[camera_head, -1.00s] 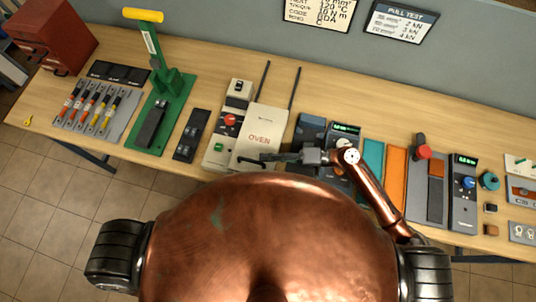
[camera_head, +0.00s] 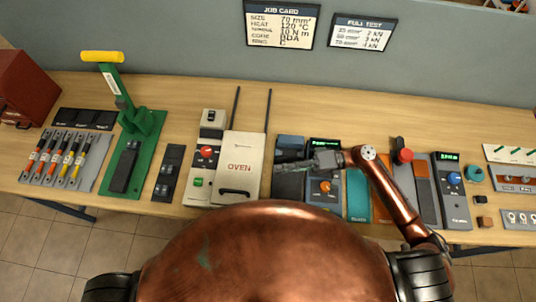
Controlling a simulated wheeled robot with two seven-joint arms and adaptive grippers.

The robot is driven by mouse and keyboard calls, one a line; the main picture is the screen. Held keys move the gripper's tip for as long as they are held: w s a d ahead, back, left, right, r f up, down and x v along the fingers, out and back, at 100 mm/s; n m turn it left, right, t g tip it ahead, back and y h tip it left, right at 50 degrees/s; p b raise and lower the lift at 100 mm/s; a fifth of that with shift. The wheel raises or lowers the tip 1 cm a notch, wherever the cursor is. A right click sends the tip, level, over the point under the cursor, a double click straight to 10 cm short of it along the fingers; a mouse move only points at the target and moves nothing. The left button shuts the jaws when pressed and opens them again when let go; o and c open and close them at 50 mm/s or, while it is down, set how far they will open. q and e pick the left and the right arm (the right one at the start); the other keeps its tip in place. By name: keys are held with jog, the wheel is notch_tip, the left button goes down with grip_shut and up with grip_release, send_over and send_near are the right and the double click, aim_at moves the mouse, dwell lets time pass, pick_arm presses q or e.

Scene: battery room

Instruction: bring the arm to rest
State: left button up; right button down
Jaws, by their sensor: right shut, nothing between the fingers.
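My right gripper (camera_head: 292,164) is at the end of my copper right arm, which comes up from the lower right and bends left at the wrist. The gripper is shut and empty. It points left and hangs over the dark device (camera_head: 290,180) just right of the oven (camera_head: 240,163). I cannot tell how high above the bench it is. My left gripper is not in view.
The wooden bench (camera_head: 190,90) is crowded along its front. A green press (camera_head: 135,150) with a yellow handle stands left. A red cabinet (camera_head: 22,85) is at far left. Several devices stand right, including one with a blue knob (camera_head: 453,178). Free room lies along the back.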

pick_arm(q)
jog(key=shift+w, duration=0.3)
